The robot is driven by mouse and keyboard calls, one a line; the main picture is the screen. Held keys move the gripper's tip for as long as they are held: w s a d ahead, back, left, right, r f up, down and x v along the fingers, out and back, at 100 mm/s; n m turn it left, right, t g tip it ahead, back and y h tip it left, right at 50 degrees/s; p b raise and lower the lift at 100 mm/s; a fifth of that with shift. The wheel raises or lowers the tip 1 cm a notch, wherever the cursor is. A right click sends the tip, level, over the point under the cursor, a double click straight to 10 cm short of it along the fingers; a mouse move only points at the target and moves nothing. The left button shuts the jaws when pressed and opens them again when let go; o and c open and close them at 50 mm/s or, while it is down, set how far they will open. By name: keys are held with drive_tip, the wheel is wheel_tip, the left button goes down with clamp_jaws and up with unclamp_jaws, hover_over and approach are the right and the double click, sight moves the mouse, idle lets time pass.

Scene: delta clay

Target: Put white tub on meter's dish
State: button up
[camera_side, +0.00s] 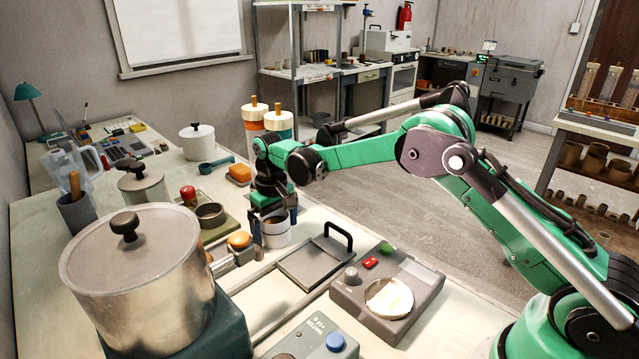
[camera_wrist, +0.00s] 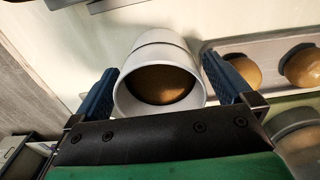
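The white tub (camera_side: 276,235) stands upright on the bench, left of the tray with a black handle. In the wrist view the tub (camera_wrist: 124,100) shows its round rim and brown contents. My gripper (camera_side: 273,216) points down over it, with one blue finger on each side. The fingers (camera_wrist: 160,75) look open, with a narrow gap at the right; contact at the left is unclear. The meter (camera_side: 350,299) is a grey box with red and green buttons at the front right. Its pale round dish (camera_side: 389,298) is empty.
The flat tray with a black handle (camera_side: 306,264) lies between tub and meter. A large lidded pot (camera_side: 140,275) stands at the front left. A small tray with round brown knobs (camera_wrist: 235,47) lies close to the right finger. A blue-knobbed box (camera_side: 312,343) is at the front edge.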

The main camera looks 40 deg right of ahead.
drive_tip(key=s+r+t, duration=0.1)
drive_tip(key=s+r, duration=0.1)
drive_tip(key=r, duration=0.6)
drive_tip(key=s+r+t, duration=0.1)
drive_tip(key=s+r, duration=0.2)
drive_tip(key=r, duration=0.6)
drive_tip(key=s+f+t, duration=0.2)
drive_tip(key=s, duration=0.5)
drive_tip(key=s+d+f+t, duration=0.1)
drive_tip(key=s+f+t, duration=0.1)
drive_tip(key=s, duration=0.5)
drive_tip(key=shift+s+f+t, duration=0.3)
drive_tip(key=shift+s+t, duration=0.1)
drive_tip(key=shift+t, duration=0.2)
